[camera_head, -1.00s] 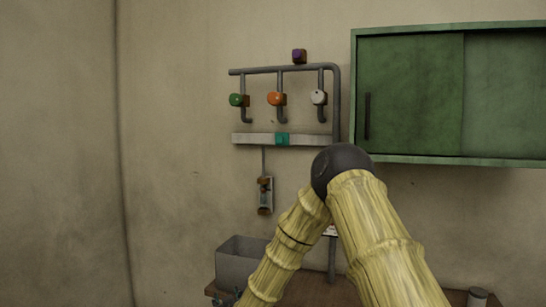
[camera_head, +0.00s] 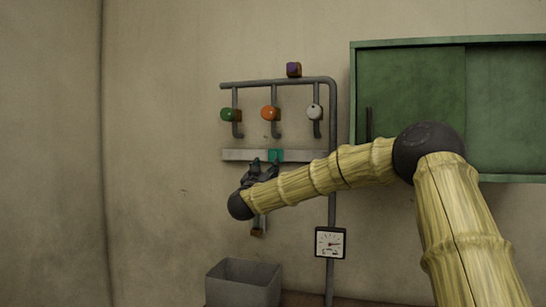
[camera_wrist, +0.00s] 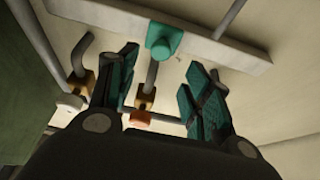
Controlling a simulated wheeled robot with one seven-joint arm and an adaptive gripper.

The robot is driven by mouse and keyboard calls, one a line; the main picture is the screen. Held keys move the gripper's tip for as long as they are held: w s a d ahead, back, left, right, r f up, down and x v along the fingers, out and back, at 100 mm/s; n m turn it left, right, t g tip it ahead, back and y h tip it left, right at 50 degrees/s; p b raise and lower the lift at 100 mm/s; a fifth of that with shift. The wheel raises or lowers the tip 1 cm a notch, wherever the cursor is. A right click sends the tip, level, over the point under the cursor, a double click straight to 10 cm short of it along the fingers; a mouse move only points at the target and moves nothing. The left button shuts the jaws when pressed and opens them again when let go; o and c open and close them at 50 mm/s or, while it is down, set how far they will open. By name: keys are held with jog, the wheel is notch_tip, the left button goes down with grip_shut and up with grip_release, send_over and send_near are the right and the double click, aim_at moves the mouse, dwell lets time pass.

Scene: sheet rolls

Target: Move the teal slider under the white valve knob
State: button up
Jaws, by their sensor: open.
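The teal slider (camera_head: 276,155) sits on a pale horizontal rail (camera_head: 237,155), below the orange valve knob (camera_head: 269,113). The white valve knob (camera_head: 314,112) is above and to the right of the slider. My gripper (camera_head: 264,164) is just below the rail near the slider, partly in front of it. In the wrist view, the slider (camera_wrist: 164,40) is ahead of the open, empty fingers (camera_wrist: 163,60), roughly between their tips, apparently not touched. The white knob (camera_wrist: 69,103) shows at the left there, and the orange knob (camera_wrist: 143,118) shows between the fingers.
A green valve knob (camera_head: 228,114) is at the left, and a purple block (camera_head: 293,69) sits above the top pipe. A green cabinet (camera_head: 410,100) hangs at the right. A gauge (camera_head: 330,243) and a grey bin (camera_head: 243,284) are below. My arm crosses in front of the pipe.

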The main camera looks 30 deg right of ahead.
aim_at(273, 156)
jog(key=p+x, duration=0.3)
jog(key=x, duration=0.5)
jog(key=shift+w+d, duration=0.15)
jog(key=shift+d, duration=0.05)
grip_shut()
